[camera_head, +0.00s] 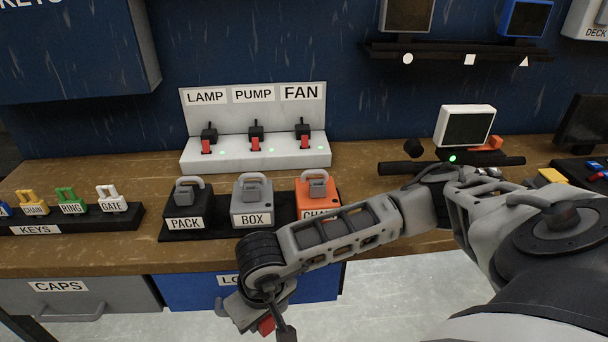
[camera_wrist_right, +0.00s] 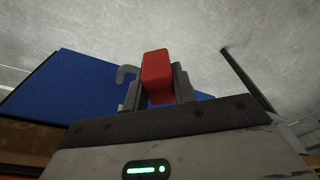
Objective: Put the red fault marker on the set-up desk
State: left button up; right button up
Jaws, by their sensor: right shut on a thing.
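My right gripper (camera_head: 258,318) reaches down in front of the desk's front edge in the head view, below the tabletop. It is shut on the red fault marker (camera_head: 266,325), a small red block. In the right wrist view the red marker (camera_wrist_right: 157,75) sits between the two fingers (camera_wrist_right: 158,85), with the pale floor and a blue drawer front behind it. The wooden desk (camera_head: 110,252) spans the head view; I cannot tell whether it is the set-up desk. My left gripper is not in view.
A blue drawer (camera_head: 190,290) and a grey CAPS drawer (camera_head: 60,300) lie below the desktop. On the desk stand the LAMP, PUMP and FAN switch panel (camera_head: 255,155), PACK (camera_head: 184,210) and BOX (camera_head: 252,205) padlocks, a key rack (camera_head: 60,228) and a small monitor (camera_head: 466,125).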

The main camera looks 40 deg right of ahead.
aim_at(529, 165)
jog(key=u, duration=1.65)
jog(key=k, duration=2.8)
jog(key=z, duration=0.4)
